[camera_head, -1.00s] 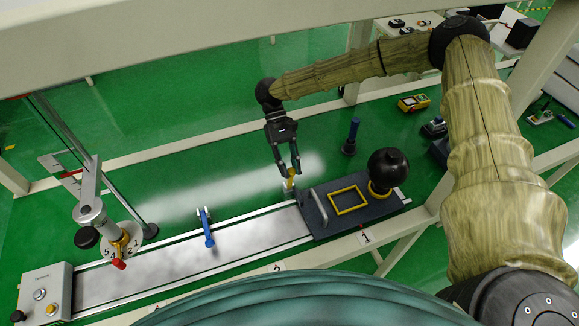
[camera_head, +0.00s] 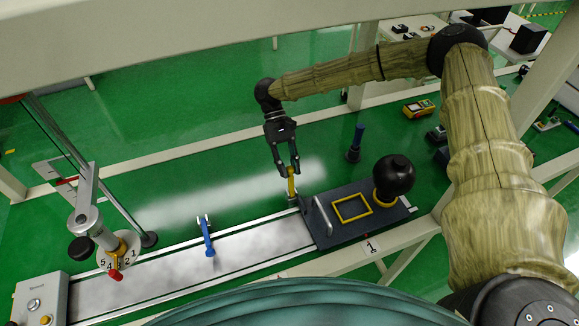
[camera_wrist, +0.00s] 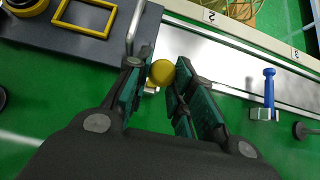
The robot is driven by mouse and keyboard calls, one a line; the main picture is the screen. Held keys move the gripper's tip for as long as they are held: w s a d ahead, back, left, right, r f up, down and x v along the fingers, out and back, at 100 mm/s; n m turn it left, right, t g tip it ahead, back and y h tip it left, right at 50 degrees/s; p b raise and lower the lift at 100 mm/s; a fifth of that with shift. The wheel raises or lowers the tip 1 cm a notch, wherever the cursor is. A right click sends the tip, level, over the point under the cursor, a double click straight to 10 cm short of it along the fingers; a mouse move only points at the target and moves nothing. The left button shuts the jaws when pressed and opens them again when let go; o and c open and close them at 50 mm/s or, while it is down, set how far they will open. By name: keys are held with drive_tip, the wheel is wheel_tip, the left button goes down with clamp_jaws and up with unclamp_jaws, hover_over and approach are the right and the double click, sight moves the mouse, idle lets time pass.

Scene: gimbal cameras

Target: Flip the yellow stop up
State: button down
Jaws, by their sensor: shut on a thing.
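The yellow stop (camera_head: 291,187) stands close to upright at the far edge of the conveyor track, beside the dark plate's left end. In the wrist view its round yellow end (camera_wrist: 162,73) sits between the fingertips. My gripper (camera_head: 288,172) is shut on the yellow stop from above; its fingers also show in the wrist view (camera_wrist: 159,84). The stop's base is partly hidden by the fingers in the wrist view.
A blue stop (camera_head: 207,237) stands mid-track. The dark plate (camera_head: 326,237) carries a metal handle, a yellow frame (camera_head: 352,208) and a black ball (camera_head: 394,176). A blue-handled post (camera_head: 355,142) stands behind. A numbered dial (camera_head: 118,253) is at left.

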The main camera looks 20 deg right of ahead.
drive_tip(key=shift+w+f, duration=0.1)
drive_tip(key=shift+f, duration=0.25)
drive_tip(key=c, duration=1.6)
unclamp_jaws()
drive_tip(key=shift+c, duration=0.2)
drive_tip(key=o, duration=0.4)
drive_tip(key=shift+w, duration=0.15)
drive_tip(key=shift+w+f, duration=0.15)
drive_tip(key=v, duration=1.2)
drive_tip(key=shift+d, duration=0.15)
